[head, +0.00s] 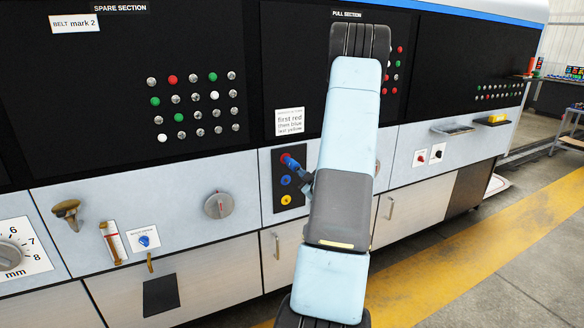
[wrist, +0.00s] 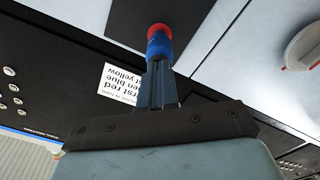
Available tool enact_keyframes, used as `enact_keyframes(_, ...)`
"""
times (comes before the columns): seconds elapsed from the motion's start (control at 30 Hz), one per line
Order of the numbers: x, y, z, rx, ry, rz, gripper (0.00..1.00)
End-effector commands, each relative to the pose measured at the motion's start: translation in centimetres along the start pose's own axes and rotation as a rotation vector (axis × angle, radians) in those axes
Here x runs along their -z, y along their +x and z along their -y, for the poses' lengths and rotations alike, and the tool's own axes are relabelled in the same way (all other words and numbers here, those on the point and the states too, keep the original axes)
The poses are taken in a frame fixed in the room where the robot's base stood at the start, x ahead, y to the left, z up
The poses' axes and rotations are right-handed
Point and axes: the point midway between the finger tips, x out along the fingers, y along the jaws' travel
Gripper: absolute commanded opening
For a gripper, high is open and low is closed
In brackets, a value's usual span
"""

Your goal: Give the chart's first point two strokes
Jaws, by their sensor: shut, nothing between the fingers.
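The chart (head: 290,122) is a white card on the black panel reading "first red then blue last yellow"; it also shows in the wrist view (wrist: 121,88). Below it, a dark plate carries a red button (head: 286,158), a blue button (head: 286,180) and a yellow button (head: 286,199) in a column. My gripper (head: 295,166) is shut and empty, its blue tips at the red button. In the wrist view the red button (wrist: 158,29) shows just beyond the tips (wrist: 159,48); whether they touch it I cannot tell.
A grey rotary knob (head: 219,205) sits left of the button plate. Rows of small coloured lamps (head: 196,97) fill the black panel at upper left. Cabinet doors with handles (head: 277,246) lie below. Open floor with a yellow stripe (head: 480,236) lies at the right.

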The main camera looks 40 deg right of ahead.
Motion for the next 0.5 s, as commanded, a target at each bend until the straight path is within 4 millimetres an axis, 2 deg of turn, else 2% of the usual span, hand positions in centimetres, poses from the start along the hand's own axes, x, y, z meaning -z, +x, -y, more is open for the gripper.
enact_keyframes(0.5, -0.01, 0.81, -0.02, -0.001, 0.0, 0.0, 0.0)
